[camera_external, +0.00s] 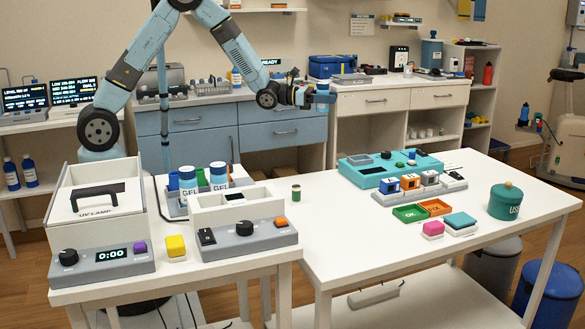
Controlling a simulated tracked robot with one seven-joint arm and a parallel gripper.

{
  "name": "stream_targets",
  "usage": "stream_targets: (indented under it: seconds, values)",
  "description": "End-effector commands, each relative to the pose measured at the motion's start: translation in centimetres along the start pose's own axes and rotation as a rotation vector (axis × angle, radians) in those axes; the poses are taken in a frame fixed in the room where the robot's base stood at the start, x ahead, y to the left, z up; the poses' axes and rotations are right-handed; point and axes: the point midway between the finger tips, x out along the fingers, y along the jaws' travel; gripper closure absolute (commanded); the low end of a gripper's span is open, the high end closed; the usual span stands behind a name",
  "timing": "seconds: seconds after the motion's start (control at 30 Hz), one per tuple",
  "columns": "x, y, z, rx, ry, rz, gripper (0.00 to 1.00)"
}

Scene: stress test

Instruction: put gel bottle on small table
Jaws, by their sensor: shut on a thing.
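My gripper (309,97) is up in the air at upper centre, in front of the back counter. It is shut on a small blue and white bottle (323,97), which looks like a gel bottle; its label cannot be read and the fingers hide part of it. Two other bottles marked GEL, a left one (188,180) and a right one (218,176), stand upright in a grey rack on the left table. Of the two white front tables, the left one (175,272) is smaller and the right one (375,262) larger.
The left table carries a UV lamp box (100,200), a white box with a grey control panel (240,215) and a yellow block (176,247). The right table holds a teal device (385,168), small trays and a green jar (505,201). Its left front is clear.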

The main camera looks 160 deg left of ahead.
Motion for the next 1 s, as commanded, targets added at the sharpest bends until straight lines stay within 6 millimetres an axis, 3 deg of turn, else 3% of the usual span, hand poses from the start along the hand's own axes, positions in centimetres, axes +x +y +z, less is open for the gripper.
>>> stream_targets:
  seconds: [0.23,0.53,0.73,0.87,1.0]
  values:
    - [2.0,-10.1,-4.0,-0.005,-0.002,-0.304,0.89]
    - [1.5,-21.9,-6.0,-0.004,-0.003,-0.672,0.89]
    - [0.5,-25.9,-6.1,-0.001,-0.003,-0.811,0.89]
    - [0.5,-26.9,-6.2,-0.002,-0.001,-0.843,0.89]
    - [2.3,-27.3,-7.0,-0.003,-0.003,-0.850,0.89]
